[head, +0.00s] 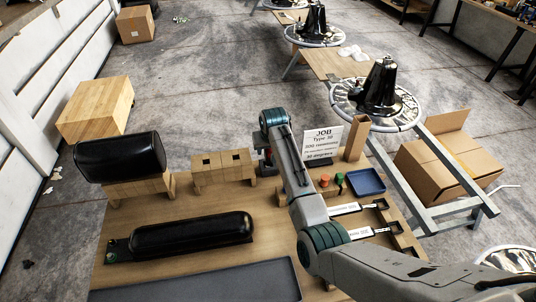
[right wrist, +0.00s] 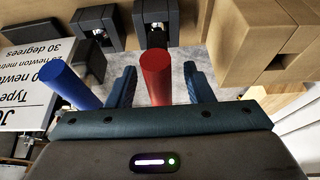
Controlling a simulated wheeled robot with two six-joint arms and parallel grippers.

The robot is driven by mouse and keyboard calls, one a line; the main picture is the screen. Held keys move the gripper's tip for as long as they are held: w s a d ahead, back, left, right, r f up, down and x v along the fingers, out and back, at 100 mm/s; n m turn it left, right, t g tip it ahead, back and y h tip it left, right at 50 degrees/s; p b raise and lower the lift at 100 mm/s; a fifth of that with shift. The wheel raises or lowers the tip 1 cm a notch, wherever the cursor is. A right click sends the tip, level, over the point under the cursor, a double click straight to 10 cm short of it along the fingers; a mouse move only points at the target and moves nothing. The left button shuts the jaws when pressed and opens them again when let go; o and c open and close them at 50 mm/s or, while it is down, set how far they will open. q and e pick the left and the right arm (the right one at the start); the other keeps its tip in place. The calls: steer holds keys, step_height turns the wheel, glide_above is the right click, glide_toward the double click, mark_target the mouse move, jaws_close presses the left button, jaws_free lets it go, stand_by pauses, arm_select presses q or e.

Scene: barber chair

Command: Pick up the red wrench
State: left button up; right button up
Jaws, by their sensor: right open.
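The red wrench shows as a red round handle (right wrist: 156,76) in the middle of the right wrist view. Its far end meets a dark holder (right wrist: 156,18). My right gripper (right wrist: 160,86) is open, with one teal finger on each side of the red handle; gaps show on both sides. In the head view, my right gripper (head: 266,158) is at the table's back edge, beside the wooden block, and the arm hides most of the wrench. A blue handle (right wrist: 68,84) stands left of the left finger. My left gripper is not in view.
A job sign (head: 322,140) stands close right of my gripper, and a wooden block (head: 223,168) stands left. A blue tray (head: 367,182) and a wooden post (head: 355,138) are farther right. A long black cushion (head: 190,235) lies on the table (head: 170,208).

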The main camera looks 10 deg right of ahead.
steer(key=shift+x, duration=0.75)
jaws_close()
steer(key=shift+r, duration=0.1)
step_height(320, 180, up, 9)
steer(key=shift+b, duration=0.8)
steer(key=shift+r, duration=0.45)
steer(key=shift+d+r, duration=0.1)
steer(key=shift+r, duration=0.1)
